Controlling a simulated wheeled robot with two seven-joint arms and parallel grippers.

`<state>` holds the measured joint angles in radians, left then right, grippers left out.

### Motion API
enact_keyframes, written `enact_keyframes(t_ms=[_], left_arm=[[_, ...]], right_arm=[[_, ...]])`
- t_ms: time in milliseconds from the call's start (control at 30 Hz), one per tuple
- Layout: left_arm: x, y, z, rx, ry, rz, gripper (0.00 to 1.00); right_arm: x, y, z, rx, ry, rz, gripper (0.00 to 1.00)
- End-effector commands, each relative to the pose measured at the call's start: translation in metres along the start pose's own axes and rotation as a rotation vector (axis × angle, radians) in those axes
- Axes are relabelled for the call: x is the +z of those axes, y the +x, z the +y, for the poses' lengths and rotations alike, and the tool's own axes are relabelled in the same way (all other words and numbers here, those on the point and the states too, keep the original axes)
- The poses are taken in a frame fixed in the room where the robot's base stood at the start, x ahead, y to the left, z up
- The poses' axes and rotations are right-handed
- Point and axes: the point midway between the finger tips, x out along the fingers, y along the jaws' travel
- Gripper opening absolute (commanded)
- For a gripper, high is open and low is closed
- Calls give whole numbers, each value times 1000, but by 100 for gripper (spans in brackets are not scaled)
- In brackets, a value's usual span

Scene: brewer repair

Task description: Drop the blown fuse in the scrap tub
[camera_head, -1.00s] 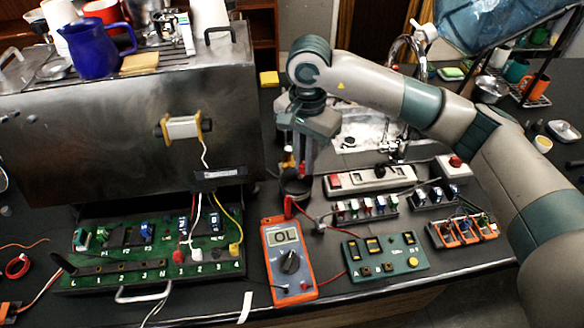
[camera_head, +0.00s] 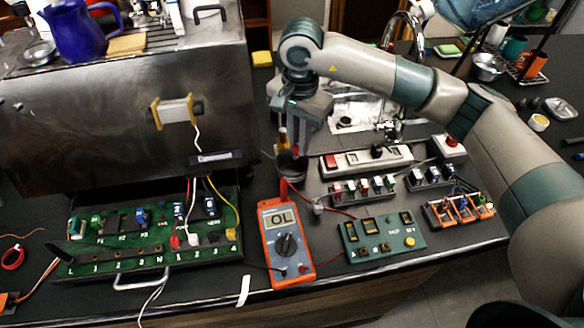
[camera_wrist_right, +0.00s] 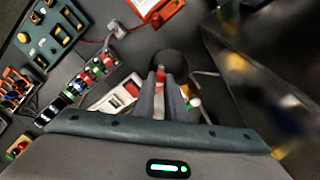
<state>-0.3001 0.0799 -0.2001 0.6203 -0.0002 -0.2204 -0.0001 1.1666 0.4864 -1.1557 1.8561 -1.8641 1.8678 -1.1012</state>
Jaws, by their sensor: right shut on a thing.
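My right gripper (camera_head: 294,150) points down just above the dark round scrap tub (camera_head: 292,168), behind the multimeter. In the right wrist view, its fingers (camera_wrist_right: 165,88) are shut on a small red piece, which I take to be the blown fuse (camera_wrist_right: 160,75). The fuse shows against the dark opening of the tub (camera_wrist_right: 170,58). My left gripper is not in view.
An orange multimeter (camera_head: 286,245) reading OL stands in front of the tub. A green fuse board (camera_head: 150,262) lies left, below the steel brewer (camera_head: 120,130). A green tester (camera_head: 383,238), a power strip (camera_head: 366,160) and fuse racks sit to the right.

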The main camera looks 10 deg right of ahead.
Motion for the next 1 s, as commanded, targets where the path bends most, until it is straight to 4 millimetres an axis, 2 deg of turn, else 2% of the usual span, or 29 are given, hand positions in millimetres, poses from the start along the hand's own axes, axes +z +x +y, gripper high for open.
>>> enact_keyframes(t_ms=[200,400,800,833,900,1000], left_arm=[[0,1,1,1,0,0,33],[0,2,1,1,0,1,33],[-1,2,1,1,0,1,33],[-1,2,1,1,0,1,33],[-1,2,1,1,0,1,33],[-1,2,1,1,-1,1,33]], right_arm=[[1,22,0,1,0,-2,0],[0,37,0,0,0,-1,0],[0,42,0,0,0,0,0],[0,41,0,0,0,0,13],[0,41,0,0,0,0,30],[0,41,0,0,0,0,33]])
